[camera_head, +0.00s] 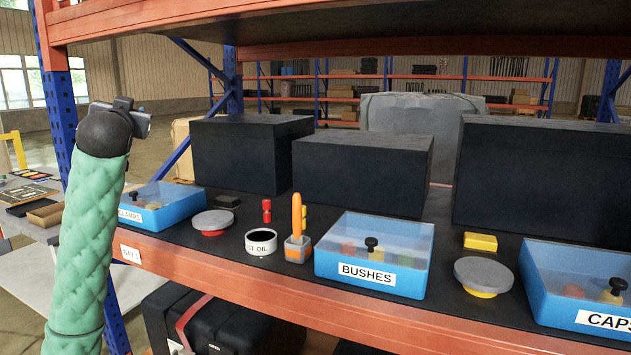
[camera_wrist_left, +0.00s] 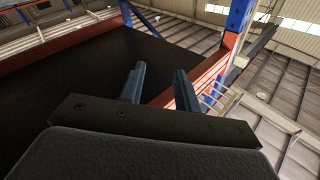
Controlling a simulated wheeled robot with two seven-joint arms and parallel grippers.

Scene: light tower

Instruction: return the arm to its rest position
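My left arm (camera_head: 85,235), in a green quilted sleeve, rises upright at the left of the head view, in front of the blue rack post. Its black wrist is at the top, and the left gripper there is small and partly hidden. In the left wrist view the two fingers of my left gripper (camera_wrist_left: 160,88) stand apart with nothing between them. They point toward the underside of an upper shelf, an orange beam and the ceiling. My right arm and gripper are in neither view.
The rack shelf carries blue bins marked CLAMPS (camera_head: 165,211), BUSHES (camera_head: 347,283) and CAPS (camera_head: 545,285). Between them are grey discs (camera_head: 484,272), a white oil cup (camera_head: 261,243) and an orange holder (camera_head: 297,251). Black boxes (camera_head: 365,172) stand behind. An orange upper beam (camera_head: 150,18) runs overhead.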

